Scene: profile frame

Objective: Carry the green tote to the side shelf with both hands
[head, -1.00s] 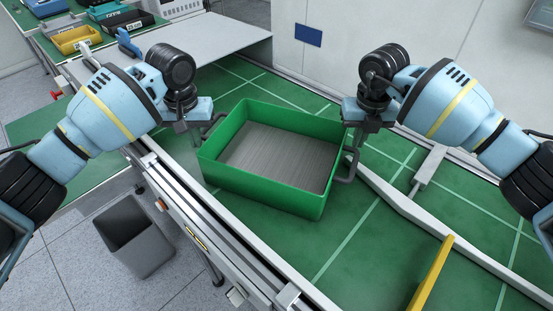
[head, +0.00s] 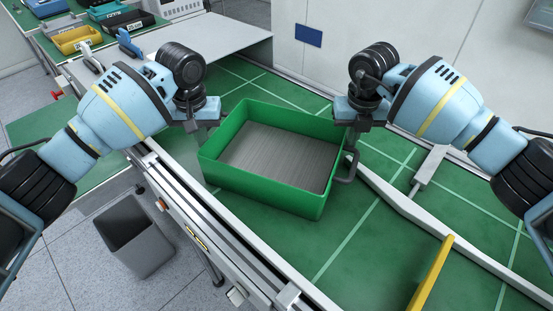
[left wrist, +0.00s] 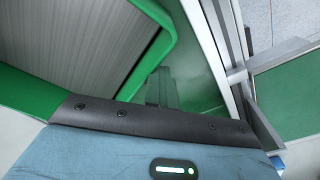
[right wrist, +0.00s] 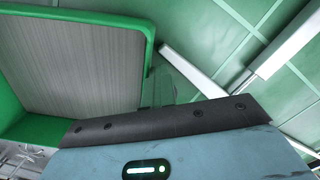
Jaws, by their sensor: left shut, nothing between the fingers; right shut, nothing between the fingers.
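The green tote (head: 262,185) is an open rectangular bin with a grey ribbed floor. It rests on the green work surface in the head view. Its right-hand dark handle (head: 347,168) shows at the right wall; the left handle is hidden by my left gripper. My left gripper (head: 194,127) is shut and empty, close by the tote's left wall. My right gripper (head: 351,138) is shut and empty, above the right handle at the right wall. The tote's wall also shows in the left wrist view (left wrist: 152,65) and in the right wrist view (right wrist: 147,40). Contact cannot be told.
A flat light-grey shelf-like panel (head: 200,42) lies behind the tote at the back left. A grey rail (head: 400,203) and a yellow bar (head: 430,273) are at the right. A grey bin (head: 135,240) stands on the floor at left. Small bins (head: 75,38) sit far left.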

